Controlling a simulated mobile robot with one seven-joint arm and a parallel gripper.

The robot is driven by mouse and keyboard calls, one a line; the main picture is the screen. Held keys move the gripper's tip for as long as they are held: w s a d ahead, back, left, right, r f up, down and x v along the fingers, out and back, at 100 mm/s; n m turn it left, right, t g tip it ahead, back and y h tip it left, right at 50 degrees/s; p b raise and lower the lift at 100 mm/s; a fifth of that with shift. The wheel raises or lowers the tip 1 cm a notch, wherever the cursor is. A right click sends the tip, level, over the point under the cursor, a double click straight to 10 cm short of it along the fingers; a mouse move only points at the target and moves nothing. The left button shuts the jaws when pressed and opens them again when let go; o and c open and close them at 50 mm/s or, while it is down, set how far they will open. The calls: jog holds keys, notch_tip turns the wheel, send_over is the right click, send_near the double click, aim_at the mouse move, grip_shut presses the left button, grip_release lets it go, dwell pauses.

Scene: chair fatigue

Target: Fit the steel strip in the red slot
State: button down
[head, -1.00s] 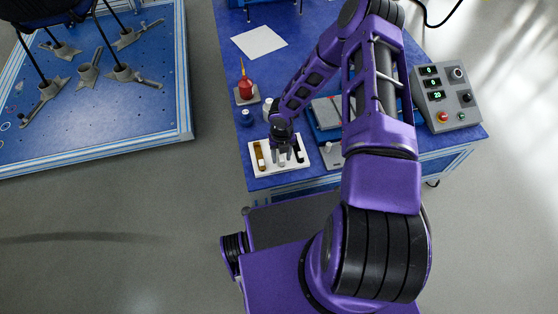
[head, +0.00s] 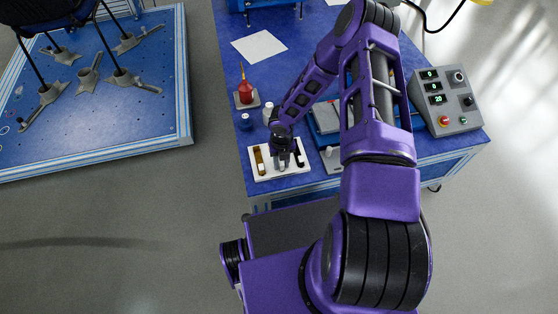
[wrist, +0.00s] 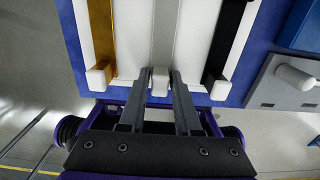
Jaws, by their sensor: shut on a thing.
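The steel strip (wrist: 165,32) is a grey band lying in a white tray (wrist: 127,30), between a brass-coloured strip and a black strip. A small white block (wrist: 160,82) sits at its near end. My gripper (wrist: 160,75) has its two fingers on either side of that block, shut on it. In the head view my gripper (head: 283,160) is down at the white tray (head: 259,174), and the fingers hide most of the steel strip. I cannot make out a red slot in either view.
The brass strip (wrist: 101,35) and black strip (wrist: 224,40) lie close on both sides, each with a white end block. A grey block with a white knob (wrist: 296,76) stands right of the tray.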

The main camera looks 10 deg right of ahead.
jog(key=shift+r, duration=0.2)
jog(key=shift+r+p, duration=0.8)
jog(key=shift+r, duration=0.1)
jog(key=shift+r+p, duration=1.6)
jog(key=shift+r, duration=0.45)
jog(key=shift+d, duration=0.1)
